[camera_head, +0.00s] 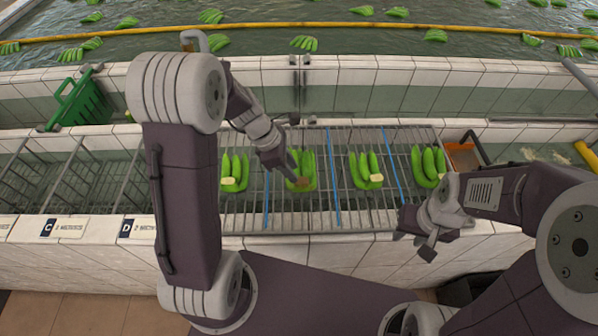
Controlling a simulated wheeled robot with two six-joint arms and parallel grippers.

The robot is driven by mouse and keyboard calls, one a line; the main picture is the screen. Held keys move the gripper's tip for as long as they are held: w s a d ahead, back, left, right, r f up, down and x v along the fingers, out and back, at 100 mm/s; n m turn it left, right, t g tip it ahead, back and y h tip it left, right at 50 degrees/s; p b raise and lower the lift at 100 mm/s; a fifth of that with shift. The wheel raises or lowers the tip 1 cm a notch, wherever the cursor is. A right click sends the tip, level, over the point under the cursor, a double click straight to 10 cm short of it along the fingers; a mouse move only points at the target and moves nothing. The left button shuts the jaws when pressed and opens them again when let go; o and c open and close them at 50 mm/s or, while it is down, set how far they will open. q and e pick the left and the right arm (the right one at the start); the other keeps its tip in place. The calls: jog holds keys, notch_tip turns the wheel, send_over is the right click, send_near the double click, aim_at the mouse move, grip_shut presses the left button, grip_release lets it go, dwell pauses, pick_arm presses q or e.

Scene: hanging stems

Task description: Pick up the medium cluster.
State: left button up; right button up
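Several green banana clusters lie in a row on a wire rack (335,222). One is at the left (235,171), a second (308,163) is right of it, a third (366,168) is further right, and a fourth (428,163) is at the right end. I cannot tell for sure which is the medium cluster. My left gripper (292,178) points down at the second cluster and covers part of it; whether it touches or grips it is unclear. My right gripper (415,238) is open and empty at the rack's front edge, below the third and fourth clusters.
Blue dividers (334,180) separate the rack's sections. A green crate (80,102) stands at the back left and an orange object (463,156) at the right. Behind the tiled wall is water with floating bananas (303,43) and a yellow boom. The left racks look empty.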

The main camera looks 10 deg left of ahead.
aim_at(302, 180)
pick_arm(q)
jog(key=x, duration=0.4)
jog(key=shift+d+f, duration=0.2)
jog(key=shift+d, duration=0.25)
jog(key=shift+w+d+f, duration=0.1)
jog(key=shift+f, duration=0.25)
jog(key=shift+c, duration=1.2)
grip_shut()
jog(key=shift+r, duration=0.1)
